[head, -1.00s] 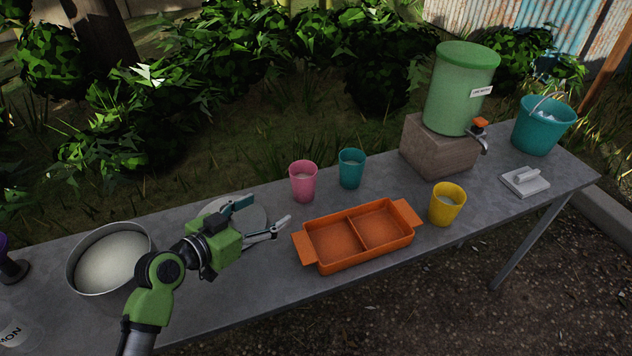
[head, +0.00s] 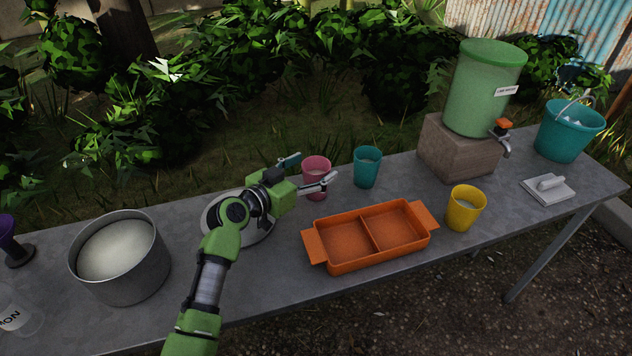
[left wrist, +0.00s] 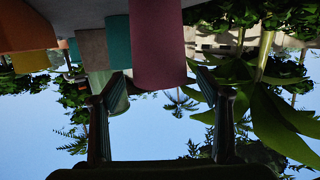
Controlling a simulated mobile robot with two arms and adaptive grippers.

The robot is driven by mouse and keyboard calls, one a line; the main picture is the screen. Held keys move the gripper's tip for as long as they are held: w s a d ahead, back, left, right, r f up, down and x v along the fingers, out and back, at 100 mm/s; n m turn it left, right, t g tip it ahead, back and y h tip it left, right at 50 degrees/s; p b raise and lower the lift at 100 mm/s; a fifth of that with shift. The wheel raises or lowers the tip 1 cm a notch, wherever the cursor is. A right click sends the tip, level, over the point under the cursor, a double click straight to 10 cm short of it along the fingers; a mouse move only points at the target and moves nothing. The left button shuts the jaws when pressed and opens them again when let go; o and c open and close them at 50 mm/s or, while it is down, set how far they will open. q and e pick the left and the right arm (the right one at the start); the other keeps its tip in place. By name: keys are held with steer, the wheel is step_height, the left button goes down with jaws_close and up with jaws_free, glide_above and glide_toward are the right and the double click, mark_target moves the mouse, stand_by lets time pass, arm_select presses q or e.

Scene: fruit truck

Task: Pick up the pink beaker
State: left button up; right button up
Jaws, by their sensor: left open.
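The pink beaker (head: 317,165) stands upright on the grey table, left of the teal beaker. My left gripper (head: 315,168) is at it, open, with one finger on the far left side and the other across its near right side in the head view. In the left wrist view, which is upside down, the pink beaker (left wrist: 157,45) lies centred between the two spread fingers (left wrist: 160,88). I see no finger pressing on it, and I cannot tell how deep it sits between them. My right gripper is out of view.
The teal beaker (head: 367,168) stands close on the right. An orange two-part tray (head: 318,248) lies in front, with a yellow beaker (head: 465,208) beside it. A round grey plate (head: 262,234) is under my left arm. A metal pot (head: 130,276) stands at left, a green dispenser (head: 483,95) at right.

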arm_select(q)
steer(key=shift+x, duration=0.75)
steer(key=shift+w+d+f+b, duration=0.15)
steer(key=shift+w+d+b, duration=0.1)
steer(key=shift+w+b, duration=0.05)
steer(key=shift+s+a, duration=0.1)
steer(key=c, duration=1.3)
steer(key=shift+r, duration=0.25)
